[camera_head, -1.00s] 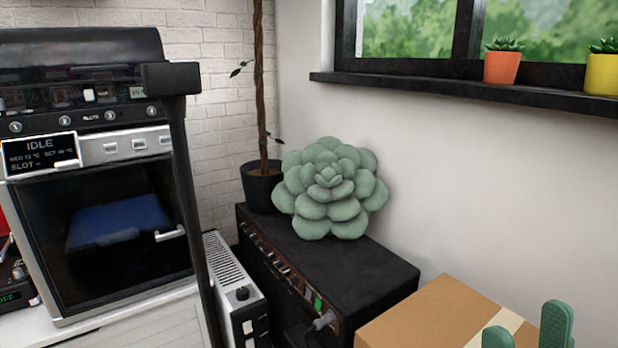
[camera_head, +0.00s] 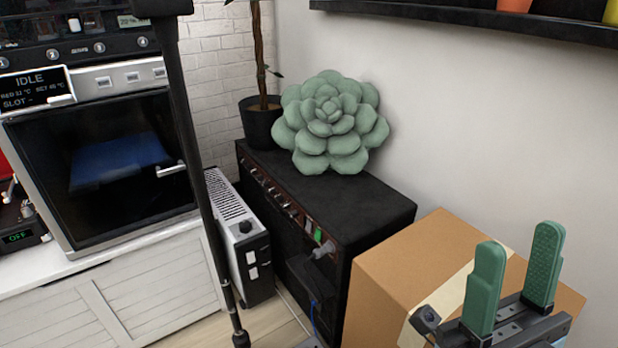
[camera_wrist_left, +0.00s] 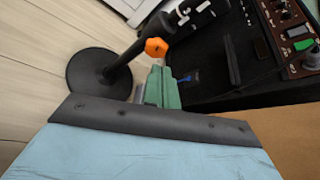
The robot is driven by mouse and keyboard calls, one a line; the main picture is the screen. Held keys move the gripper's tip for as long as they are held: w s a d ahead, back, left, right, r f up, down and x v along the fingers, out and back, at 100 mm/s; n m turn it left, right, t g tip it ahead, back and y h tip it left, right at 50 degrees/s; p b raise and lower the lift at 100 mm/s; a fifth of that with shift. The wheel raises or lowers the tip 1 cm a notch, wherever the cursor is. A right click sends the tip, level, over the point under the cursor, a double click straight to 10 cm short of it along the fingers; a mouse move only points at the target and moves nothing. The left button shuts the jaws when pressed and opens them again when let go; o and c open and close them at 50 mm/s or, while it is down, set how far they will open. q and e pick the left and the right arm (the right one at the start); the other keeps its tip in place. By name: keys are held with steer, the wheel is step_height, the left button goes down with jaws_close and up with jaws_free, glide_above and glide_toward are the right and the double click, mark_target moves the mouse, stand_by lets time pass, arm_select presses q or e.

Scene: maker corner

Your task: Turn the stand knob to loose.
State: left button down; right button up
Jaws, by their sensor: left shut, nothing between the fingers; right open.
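The stand is a black pole (camera_head: 192,130) in the head view, with a dark block at its top. In the left wrist view the pole (camera_wrist_left: 120,71) rises from a round black base (camera_wrist_left: 90,80). The orange stand knob (camera_wrist_left: 156,47) sits on the pole there; the head view does not show it. My left gripper (camera_wrist_left: 161,72) has green fingers, shut and empty, just below the knob in the picture. I cannot tell whether they touch. My right gripper (camera_head: 517,245) is open and empty, in front of the cardboard box in the head view.
A black cabinet (camera_head: 375,205) bears a green succulent cushion (camera_head: 330,122) and a plant pot (camera_head: 262,122). A white heater (camera_head: 240,235) stands beside it. The cardboard box (camera_head: 395,265) is at the right, an oven (camera_head: 105,165) at the left. A pale blue surface (camera_wrist_left: 150,155) fills the wrist view's bottom.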

arm_select(q)
steer(key=shift+d+r+b, duration=0.15)
steer(key=shift+d+b, duration=0.15)
steer(key=shift+d, duration=0.25)
steer(key=shift+w+a, duration=0.1)
steer(key=shift+w+a, duration=0.65)
steer(key=shift+w, duration=0.3)
steer(key=shift+w+a, duration=0.6)
steer(key=shift+w, duration=0.3)
steer(key=shift+w+a, duration=0.65)
steer(key=shift+w, duration=0.3)
steer(key=shift+f, duration=0.2)
steer(key=shift+s+a+f, duration=0.2)
steer(key=shift+s+a, duration=0.15)
steer(key=shift+a, duration=0.1)
steer(key=shift+s+a+f, duration=0.2)
steer(key=shift+a+f, duration=0.15)
